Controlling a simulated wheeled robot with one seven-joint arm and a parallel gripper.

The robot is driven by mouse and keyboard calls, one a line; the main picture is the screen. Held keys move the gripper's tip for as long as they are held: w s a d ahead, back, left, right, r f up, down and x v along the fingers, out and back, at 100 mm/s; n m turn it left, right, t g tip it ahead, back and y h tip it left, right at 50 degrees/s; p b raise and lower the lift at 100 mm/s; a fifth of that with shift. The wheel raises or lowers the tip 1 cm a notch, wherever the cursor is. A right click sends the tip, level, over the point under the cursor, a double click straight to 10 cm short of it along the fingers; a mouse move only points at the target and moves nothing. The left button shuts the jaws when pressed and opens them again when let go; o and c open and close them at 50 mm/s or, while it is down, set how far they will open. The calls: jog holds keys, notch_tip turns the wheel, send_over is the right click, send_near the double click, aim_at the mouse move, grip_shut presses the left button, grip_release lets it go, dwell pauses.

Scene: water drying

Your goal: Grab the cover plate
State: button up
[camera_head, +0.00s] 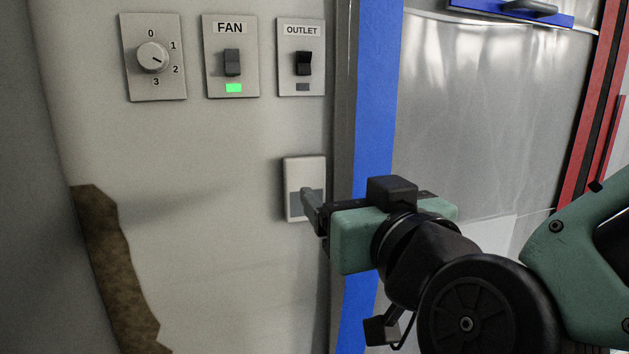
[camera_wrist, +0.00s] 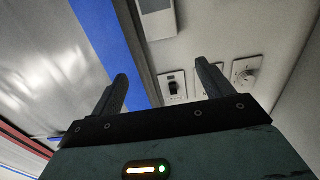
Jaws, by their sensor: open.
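A pale rectangular cover plate (camera_head: 305,180) with a grey lower area is on the wall below the outlet switch. My gripper (camera_head: 311,207) is in front of its lower part, and a finger hides some of it. In the wrist view, the cover plate (camera_wrist: 157,20) shows at the top edge, partly cut off, beyond my gripper (camera_wrist: 162,70). The two fingers are spread apart with nothing between them. I cannot tell whether a finger touches the plate.
Above are a dial (camera_head: 153,58), a fan switch (camera_head: 232,62) with a green light and an outlet switch (camera_head: 303,63). A blue post (camera_head: 374,110) stands right of the plate, beside a shiny metal panel (camera_head: 480,110). The wall left of the plate is clear.

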jog(key=p, duration=0.5)
send_near(306, 160)
jog(key=w, duration=0.3)
jog(key=p+x, duration=0.4)
jog(key=shift+w+a+r, duration=0.15)
jog(key=shift+w+a, duration=0.1)
jog(key=shift+a, duration=0.25)
jog(key=shift+w+a+f, duration=0.15)
jog(key=shift+w+f, duration=0.05)
jog(key=shift+w, duration=0.3)
jog(key=c, duration=1)
jog(key=shift+r, duration=0.1)
